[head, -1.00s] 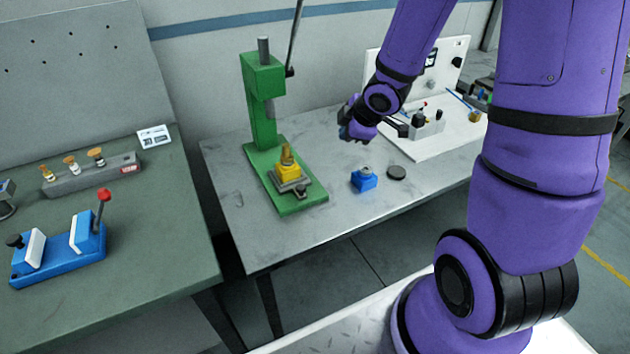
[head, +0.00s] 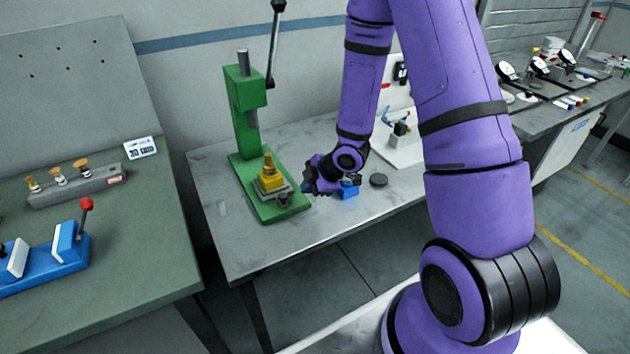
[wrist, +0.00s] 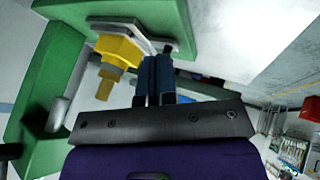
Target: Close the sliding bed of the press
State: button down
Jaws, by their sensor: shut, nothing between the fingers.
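The green press (head: 247,115) stands on the grey table, its lever raised. Its sliding bed (head: 281,189) is a small grey plate on the green base, pulled forward of the column, with a yellow block (head: 270,178) on it. My gripper (head: 308,183) is shut and empty, just right of the bed's front end. In the wrist view, my shut fingers (wrist: 157,75) reach toward the bed's plate (wrist: 128,27) beside the yellow block (wrist: 118,50). I cannot tell whether they touch the bed.
A white board stands at the back right. A green bench with a blue fixture (head: 50,260) is at the left. The table's front left is clear.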

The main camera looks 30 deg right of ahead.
aim_at(288, 190)
jog(key=x, duration=0.4)
jog(key=shift+a+f, duration=0.1)
jog(key=shift+f, duration=0.05)
jog(key=w, duration=0.3)
jog(key=shift+w, duration=0.55)
